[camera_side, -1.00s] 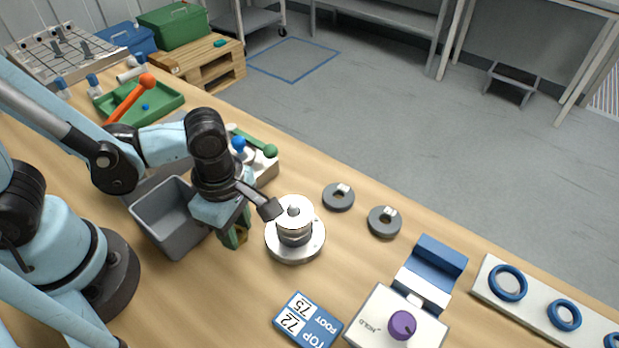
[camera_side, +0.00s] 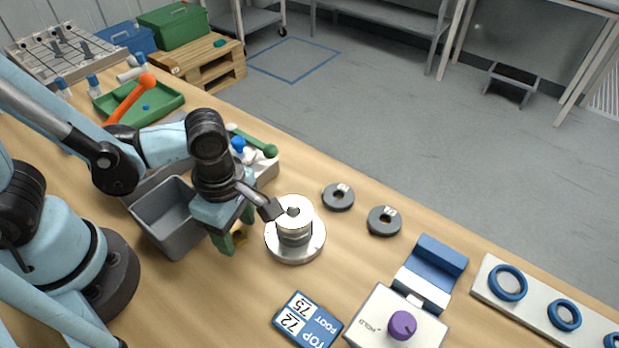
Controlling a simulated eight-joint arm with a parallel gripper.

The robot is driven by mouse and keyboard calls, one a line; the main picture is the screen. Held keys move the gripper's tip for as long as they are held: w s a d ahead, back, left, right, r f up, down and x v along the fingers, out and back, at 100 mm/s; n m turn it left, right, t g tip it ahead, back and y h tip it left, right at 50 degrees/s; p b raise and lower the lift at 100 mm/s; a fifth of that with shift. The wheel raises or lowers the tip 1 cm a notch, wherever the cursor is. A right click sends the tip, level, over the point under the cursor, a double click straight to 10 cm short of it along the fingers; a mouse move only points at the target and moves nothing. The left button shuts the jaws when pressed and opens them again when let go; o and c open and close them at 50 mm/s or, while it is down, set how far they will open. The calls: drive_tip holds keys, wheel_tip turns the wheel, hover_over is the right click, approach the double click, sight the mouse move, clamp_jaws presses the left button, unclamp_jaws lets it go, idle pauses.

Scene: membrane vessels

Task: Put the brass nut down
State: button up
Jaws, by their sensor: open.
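The brass nut (camera_side: 241,237) is low at the bench top between the grey bin and the round steel vessel. Only a small yellow part of it shows; a green finger hides the rest. My gripper (camera_side: 237,231) points down at the nut with its green fingers spread apart. One finger stands on the near left side of the nut and the other behind it. Whether a finger still touches the nut I cannot tell.
The steel vessel (camera_side: 295,242) stands close right of my gripper. The grey bin (camera_side: 168,232) is close left. Two dark rings (camera_side: 384,221) lie farther right. A blue label card (camera_side: 308,321) lies in front, with bare bench between.

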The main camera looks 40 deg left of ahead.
drive_tip(key=shift+r, duration=6)
drive_tip(key=w+a+m+t, duration=0.3)
drive_tip(key=a+m, duration=0.3)
drive_tip(key=m, duration=0.4)
drive_tip(key=w+a+r+m+t, duration=0.1)
drive_tip(key=w+a+m+t, duration=0.3)
drive_tip(key=m, duration=0.7)
drive_tip(key=shift+w+a+r, duration=0.3)
drive_tip(key=shift+w+a, duration=0.2)
drive_tip(key=shift+a, duration=0.75)
